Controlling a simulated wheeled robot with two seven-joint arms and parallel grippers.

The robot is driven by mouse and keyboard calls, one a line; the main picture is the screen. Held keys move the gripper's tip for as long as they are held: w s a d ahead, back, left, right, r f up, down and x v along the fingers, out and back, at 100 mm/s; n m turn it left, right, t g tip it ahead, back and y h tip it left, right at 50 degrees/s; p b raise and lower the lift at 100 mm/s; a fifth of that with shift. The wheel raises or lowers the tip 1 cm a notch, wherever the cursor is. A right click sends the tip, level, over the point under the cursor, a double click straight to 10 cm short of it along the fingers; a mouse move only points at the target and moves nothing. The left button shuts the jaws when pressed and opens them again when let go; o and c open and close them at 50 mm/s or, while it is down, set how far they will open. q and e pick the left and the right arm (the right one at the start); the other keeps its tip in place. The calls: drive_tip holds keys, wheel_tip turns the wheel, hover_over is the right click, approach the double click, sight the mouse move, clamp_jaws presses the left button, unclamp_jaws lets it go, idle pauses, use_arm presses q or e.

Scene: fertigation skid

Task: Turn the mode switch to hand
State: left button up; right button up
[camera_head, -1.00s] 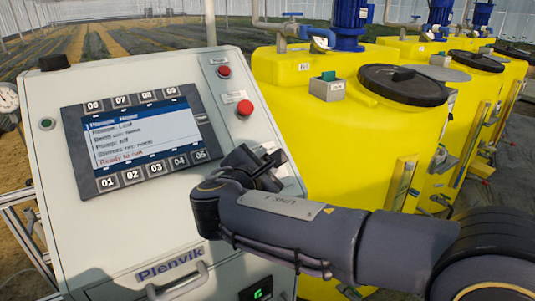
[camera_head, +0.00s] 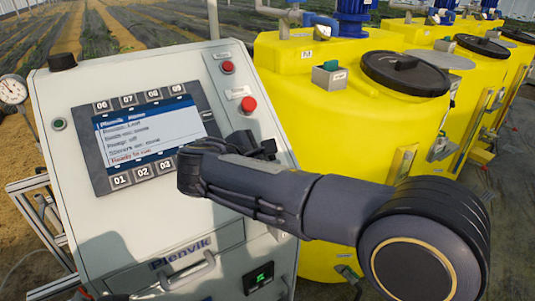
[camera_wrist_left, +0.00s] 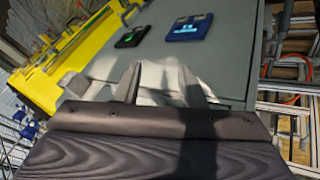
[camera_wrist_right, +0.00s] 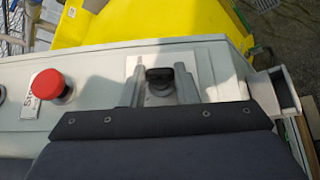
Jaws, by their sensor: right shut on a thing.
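The mode switch is a small black knob (camera_wrist_right: 160,76) on a pale plate, seen in the right wrist view. My right gripper (camera_wrist_right: 160,84) has one finger on each side of the knob and is shut on it. In the head view my right gripper (camera_head: 262,143) is at the panel's right side, below the red buttons, and its wrist hides the switch. The switch's label cannot be read. My left gripper (camera_wrist_left: 160,85) shows in the left wrist view with its fingers apart, in front of the cabinet's lower face; what lies between them is unclear.
The grey control cabinet (camera_head: 100,215) carries a screen (camera_head: 145,137) with numbered keys, a red mushroom button (camera_head: 248,105), a smaller red button (camera_head: 228,67) and a handle (camera_head: 185,276). Yellow tanks (camera_head: 340,150) stand close on the right, behind my right arm.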

drive_tip(key=o, duration=1)
drive_tip(key=b+v, duration=0.1)
drive_tip(key=v, duration=0.6)
drive_tip(key=shift+s+a, duration=0.2)
drive_tip(key=shift+s, duration=0.15)
drive_tip(key=shift+r, duration=0.1)
